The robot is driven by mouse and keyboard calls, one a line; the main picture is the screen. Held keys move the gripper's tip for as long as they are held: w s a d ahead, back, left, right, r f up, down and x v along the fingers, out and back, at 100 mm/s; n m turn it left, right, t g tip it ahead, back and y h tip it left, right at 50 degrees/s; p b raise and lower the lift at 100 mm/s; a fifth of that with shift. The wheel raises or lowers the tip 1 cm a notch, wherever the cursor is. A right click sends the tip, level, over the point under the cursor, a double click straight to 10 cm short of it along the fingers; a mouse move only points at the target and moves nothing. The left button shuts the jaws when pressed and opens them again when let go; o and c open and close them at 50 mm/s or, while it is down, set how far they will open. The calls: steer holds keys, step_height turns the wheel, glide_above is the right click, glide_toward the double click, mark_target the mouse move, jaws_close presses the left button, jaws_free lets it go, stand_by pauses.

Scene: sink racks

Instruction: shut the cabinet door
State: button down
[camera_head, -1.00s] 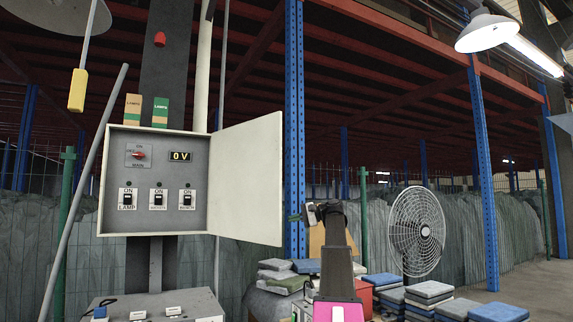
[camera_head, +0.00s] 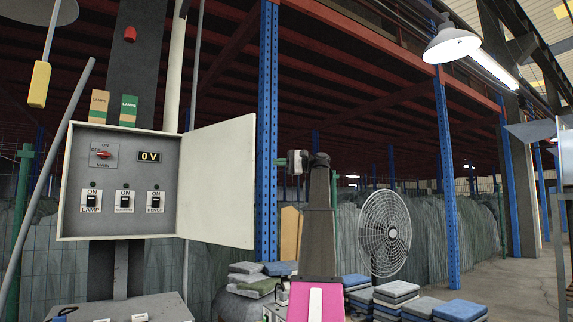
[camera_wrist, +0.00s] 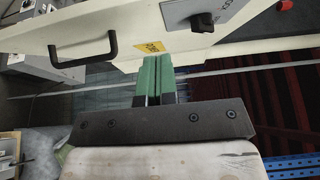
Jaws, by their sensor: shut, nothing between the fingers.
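The grey cabinet (camera_head: 77,212) stands at the left in the head view, its front open. Its cream door (camera_head: 222,185) is swung out to the right, inner face toward me. My gripper (camera_head: 281,162) is just right of the door's free edge, at about mid-height, with a small gap in the picture. In the wrist view, the shut green fingers (camera_wrist: 153,78) point at a cream panel (camera_wrist: 125,28), which looks like the door's outer face, with a black handle (camera_wrist: 83,44) and a yellow label (camera_wrist: 149,47). Whether the fingertips touch the panel is unclear.
A blue post (camera_head: 267,120) rises behind the door's free edge. A wire-cage fan (camera_head: 384,233) and stacks of flat blocks (camera_head: 396,289) stand to the right. A grey box (camera_head: 130,308) sits below the cabinet. A yellow hanging pendant (camera_head: 39,84) is at upper left.

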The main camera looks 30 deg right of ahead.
steer(key=a, duration=0.7)
steer(key=shift+w+a, duration=0.15)
steer(key=shift+a, duration=0.05)
